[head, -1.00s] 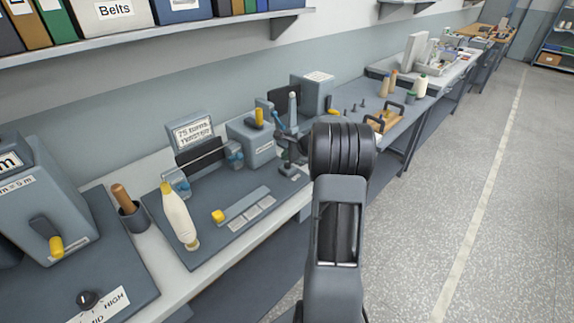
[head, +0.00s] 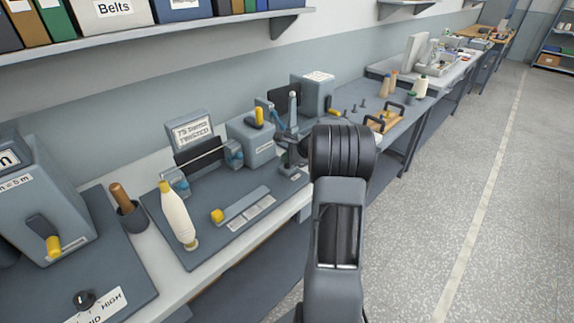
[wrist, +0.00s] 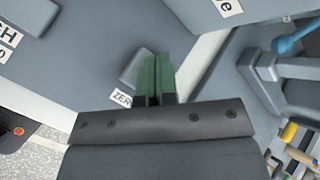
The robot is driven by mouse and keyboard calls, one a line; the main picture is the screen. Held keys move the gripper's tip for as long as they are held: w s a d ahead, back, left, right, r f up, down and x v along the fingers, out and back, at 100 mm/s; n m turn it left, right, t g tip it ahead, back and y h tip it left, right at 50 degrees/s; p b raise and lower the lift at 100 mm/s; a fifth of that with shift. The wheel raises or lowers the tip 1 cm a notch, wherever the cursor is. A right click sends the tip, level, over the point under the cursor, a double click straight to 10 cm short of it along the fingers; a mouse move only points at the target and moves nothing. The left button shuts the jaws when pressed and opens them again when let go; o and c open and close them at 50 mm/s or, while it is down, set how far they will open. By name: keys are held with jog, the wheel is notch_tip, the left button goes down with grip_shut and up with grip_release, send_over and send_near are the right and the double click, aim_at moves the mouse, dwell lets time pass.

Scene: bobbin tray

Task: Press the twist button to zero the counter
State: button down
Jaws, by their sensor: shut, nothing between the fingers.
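In the wrist view my gripper (wrist: 157,60) is shut, its two green fingers side by side with nothing between them. The fingertips overlap a small grey block (wrist: 132,68) in the picture. A white label (wrist: 121,99), partly covered and reading "ZER", lies beside that block. I cannot tell whether the fingers touch the block. In the head view my arm hides the gripper and this block. A sign reading "75 turns twisted" (head: 192,132) stands on the bench board at the left.
A white-and-yellow bobbin (head: 176,215) and a cup with a wooden handle (head: 131,217) stand on the near bench. A crank box (head: 252,142) stands at the back. A blue-ended lever (wrist: 290,42) is right of my fingers. Open floor lies right of the benches.

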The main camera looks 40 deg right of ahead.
aim_at(287, 165)
jog(key=shift+f+b, duration=0.4)
jog(key=shift+f, duration=0.05)
jog(key=shift+r, duration=0.2)
dwell(0.4)
jog(key=shift+r+p, duration=0.75)
jog(key=shift+r, duration=0.05)
jog(key=shift+r+p, duration=1.9)
jog(key=shift+r, duration=0.6)
